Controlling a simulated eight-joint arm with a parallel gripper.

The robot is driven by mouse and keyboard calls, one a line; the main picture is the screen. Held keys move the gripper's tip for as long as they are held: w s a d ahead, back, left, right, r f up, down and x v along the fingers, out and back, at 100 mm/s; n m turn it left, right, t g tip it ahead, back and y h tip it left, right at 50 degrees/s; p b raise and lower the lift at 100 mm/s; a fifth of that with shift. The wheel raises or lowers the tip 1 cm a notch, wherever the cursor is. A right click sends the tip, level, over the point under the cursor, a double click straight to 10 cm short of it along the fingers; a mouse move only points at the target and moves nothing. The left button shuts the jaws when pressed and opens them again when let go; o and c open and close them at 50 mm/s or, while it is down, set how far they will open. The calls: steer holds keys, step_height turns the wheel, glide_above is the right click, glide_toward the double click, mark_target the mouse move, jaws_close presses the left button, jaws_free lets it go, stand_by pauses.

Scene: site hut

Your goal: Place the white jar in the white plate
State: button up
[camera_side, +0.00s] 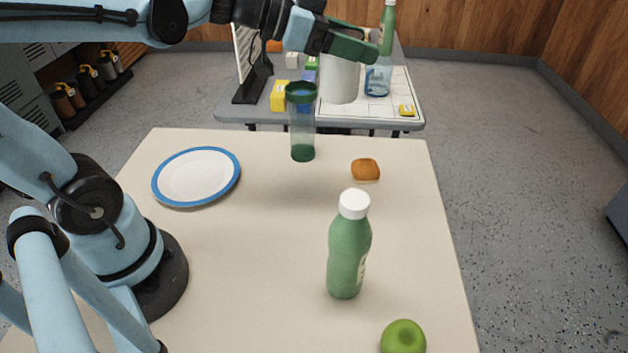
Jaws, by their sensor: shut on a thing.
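My gripper (350,43) is at the top of the picture, above the far part of the table. It is shut on the white jar (339,82), a plain white cylinder that hangs upright below the fingers. The jar's top is partly hidden by the gripper. The white plate (196,176) has a blue rim and lies flat and empty at the left of the near table. The gripper and jar are to the right of the plate and well above it.
A clear green-tinted tumbler (302,125) stands between plate and jar. A bun (365,170), a green bottle with white cap (349,250) and a green apple (403,337) are on the table's right side. A cluttered second table (400,120) stands behind.

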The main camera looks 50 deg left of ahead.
steer(key=s+a+r+n+t+y, duration=0.2)
steer(key=a+r+n+y, duration=0.1)
steer(key=a, duration=0.1)
steer(key=w+d+f+m+g+h, duration=0.1)
steer(key=d+f+m+g+h, duration=0.8)
steer(key=d+f, duration=0.5)
steer(key=d+m+g, duration=0.2)
steer(key=m, duration=0.1)
steer(key=shift+d, duration=0.35)
steer(key=shift+f, duration=4.8)
steer(key=shift+w+f, duration=0.1)
steer(key=shift+f, duration=0.05)
steer(key=o, duration=1.3)
